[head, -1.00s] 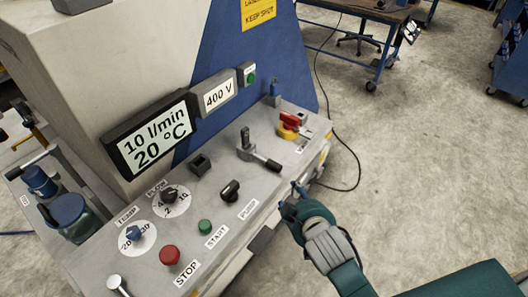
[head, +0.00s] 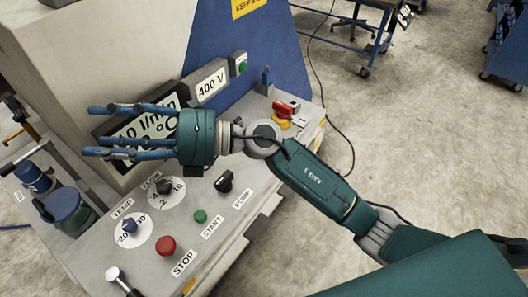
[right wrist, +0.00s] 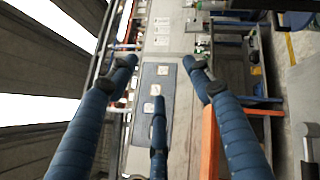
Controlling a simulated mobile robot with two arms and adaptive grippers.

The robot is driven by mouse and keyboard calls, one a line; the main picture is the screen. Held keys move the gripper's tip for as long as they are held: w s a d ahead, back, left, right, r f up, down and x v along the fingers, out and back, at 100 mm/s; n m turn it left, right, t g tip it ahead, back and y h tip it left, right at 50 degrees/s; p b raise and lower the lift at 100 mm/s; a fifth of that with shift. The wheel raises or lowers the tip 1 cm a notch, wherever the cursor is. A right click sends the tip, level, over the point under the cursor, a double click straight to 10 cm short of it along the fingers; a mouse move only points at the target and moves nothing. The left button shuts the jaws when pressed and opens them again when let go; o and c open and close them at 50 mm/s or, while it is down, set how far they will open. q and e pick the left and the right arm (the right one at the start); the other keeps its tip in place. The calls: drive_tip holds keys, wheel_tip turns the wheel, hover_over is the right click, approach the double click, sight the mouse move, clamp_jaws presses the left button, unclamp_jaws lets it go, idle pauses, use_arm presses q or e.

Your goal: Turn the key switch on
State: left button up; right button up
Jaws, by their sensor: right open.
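No part of the console (head: 228,240) is clearly readable as a key switch. A black turning knob (head: 223,182) sits by the PUMP label, and a red-and-yellow rotary switch (head: 285,113) is at the console's far right end. My right gripper (head: 94,131) is open and empty, its blue fingers pointing left in front of the large display. It is raised above the panel, left of both switches. Its hand and forearm hide the black-handled lever and small square block. The right wrist view shows the spread fingers (right wrist: 158,90) with nothing between them. My left gripper is not in view.
The panel also has a red STOP button (head: 166,245), a green START button (head: 200,215), TEMP (head: 130,227) and FLOW (head: 165,187) dials, and a silver-headed lever (head: 116,275). A 400 V display (head: 211,82) stands behind.

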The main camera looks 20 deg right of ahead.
drive_tip(key=w+d+f+n+g+h, duration=0.1)
drive_tip(key=d+f+n+g+h, duration=0.15)
drive_tip(key=f+h, duration=0.4)
drive_tip(key=w+d+f+n+g+h, duration=0.1)
drive_tip(key=d+f+n+h, duration=0.25)
drive_tip(key=f, duration=0.65)
drive_tip(key=w+d+m+t+h, duration=0.15)
drive_tip(key=d+h, duration=0.25)
drive_tip(key=d, duration=0.4)
drive_tip(key=w+d+f+g+h, duration=0.1)
drive_tip(key=w+d+h, duration=0.25)
drive_tip(key=d, duration=0.45)
drive_tip(key=w+d+t+h, duration=0.15)
drive_tip(key=d+h, duration=0.25)
drive_tip(key=d, duration=0.4)
drive_tip(key=shift+g, duration=0.25)
drive_tip(key=p+x, duration=0.1)
drive_tip(key=x, duration=0.2)
drive_tip(key=p+x, duration=0.1)
drive_tip(key=x, duration=0.2)
drive_tip(key=p+x, duration=0.1)
drive_tip(key=x, duration=0.2)
drive_tip(key=shift+w+a+f, duration=0.2)
drive_tip(key=shift+w, duration=0.2)
drive_tip(key=shift+w+f, duration=0.1)
drive_tip(key=shift+f, duration=0.55)
clamp_jaws()
